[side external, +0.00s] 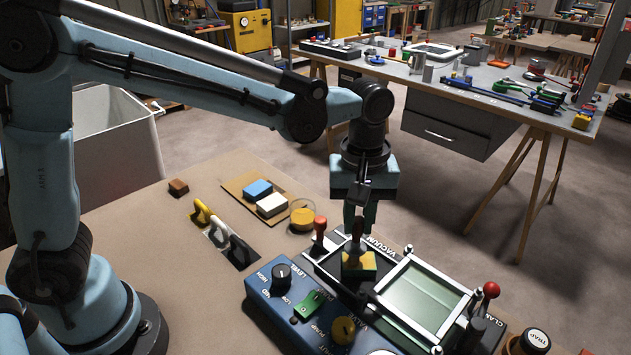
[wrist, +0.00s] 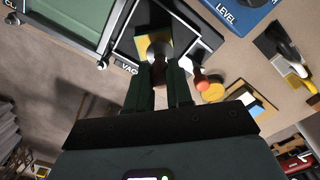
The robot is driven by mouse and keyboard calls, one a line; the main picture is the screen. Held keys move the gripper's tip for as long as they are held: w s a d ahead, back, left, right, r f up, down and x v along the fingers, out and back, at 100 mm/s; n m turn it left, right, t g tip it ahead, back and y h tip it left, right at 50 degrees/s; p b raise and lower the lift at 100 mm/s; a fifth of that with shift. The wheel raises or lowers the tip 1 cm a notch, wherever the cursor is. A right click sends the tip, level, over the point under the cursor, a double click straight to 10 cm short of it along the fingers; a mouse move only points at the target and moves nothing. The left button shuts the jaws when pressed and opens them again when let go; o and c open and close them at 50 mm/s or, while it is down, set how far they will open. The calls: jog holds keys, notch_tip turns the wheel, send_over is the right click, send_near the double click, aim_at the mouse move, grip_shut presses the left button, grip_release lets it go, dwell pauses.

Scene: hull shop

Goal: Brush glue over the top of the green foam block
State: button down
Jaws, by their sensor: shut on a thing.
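My gripper (side external: 358,222) points down over the vacuum fixture and is shut on a slim brown handle (side external: 356,241), apparently the brush. The brush's lower end is at the top of the foam block (side external: 361,270); I cannot tell contact from a small gap. The block sits on the dark bed of the fixture, with yellow on top and some green showing. In the wrist view, my fingers (wrist: 165,82) point at the block (wrist: 143,47), and a pale rounded part of the brush covers some of it. A round pot (side external: 302,216) of amber glue stands left of the fixture.
A red-handled lever (side external: 320,229) stands close left of my gripper. The fixture's hinged glass frame (side external: 424,299) is right of the block. The blue control box (side external: 290,312) is in front. Blue (side external: 257,189) and white (side external: 271,205) blocks lie on cardboard, beside trowels (side external: 230,243).

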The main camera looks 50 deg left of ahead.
jog(key=shift+s+a, duration=0.45)
jog(key=shift+w+d, duration=0.1)
jog(key=shift+w+d, duration=0.45)
jog(key=shift+w+d, duration=0.5)
jog(key=shift+w, duration=0.05)
jog(key=shift+w+d, duration=0.5)
jog(key=shift+d, duration=0.05)
